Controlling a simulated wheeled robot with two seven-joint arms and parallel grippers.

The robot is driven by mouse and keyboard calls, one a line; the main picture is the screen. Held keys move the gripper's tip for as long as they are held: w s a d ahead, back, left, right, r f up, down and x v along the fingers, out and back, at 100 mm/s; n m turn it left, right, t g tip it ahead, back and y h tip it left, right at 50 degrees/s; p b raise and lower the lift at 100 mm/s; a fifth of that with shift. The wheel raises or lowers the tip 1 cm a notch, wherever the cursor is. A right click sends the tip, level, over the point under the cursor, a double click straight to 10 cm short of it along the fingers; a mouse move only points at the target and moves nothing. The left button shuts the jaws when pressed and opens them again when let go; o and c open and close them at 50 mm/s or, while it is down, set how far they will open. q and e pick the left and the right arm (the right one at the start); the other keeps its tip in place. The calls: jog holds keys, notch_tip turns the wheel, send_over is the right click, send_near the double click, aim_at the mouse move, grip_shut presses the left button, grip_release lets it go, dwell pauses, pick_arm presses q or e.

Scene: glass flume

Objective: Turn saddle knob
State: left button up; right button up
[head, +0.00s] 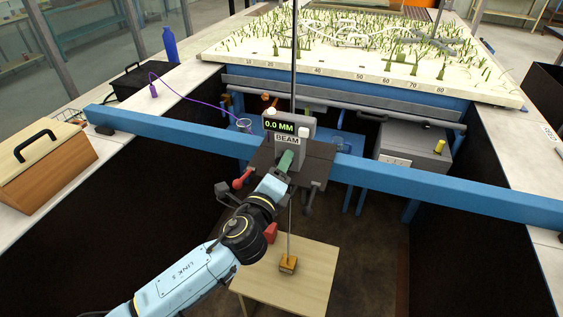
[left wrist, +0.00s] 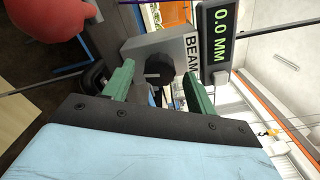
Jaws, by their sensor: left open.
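The saddle (head: 318,160) is a dark plate on the blue beam (head: 395,178). It carries a grey box marked BEAM (head: 287,139) and a display (head: 279,125) reading 0.0 MM. In the left wrist view a round black knob (left wrist: 160,68) sits on the face of the grey box (left wrist: 186,50). My left gripper (left wrist: 158,88) is open, with one green finger on each side of the knob; I cannot tell whether either touches it. In the head view my left gripper (head: 288,161) reaches the box and hides the knob. My right gripper is in neither view.
A red handle (head: 242,180) stands left of my left gripper and looms in the left wrist view (left wrist: 45,18). A thin rod hangs to a small block (head: 288,264) over a wooden table (head: 300,288). A planted bed (head: 350,62) lies behind the beam.

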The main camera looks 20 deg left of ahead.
pick_arm(q)
jog(key=shift+w, duration=0.9)
jog(key=c, duration=1)
jog(key=shift+n, duration=0.3)
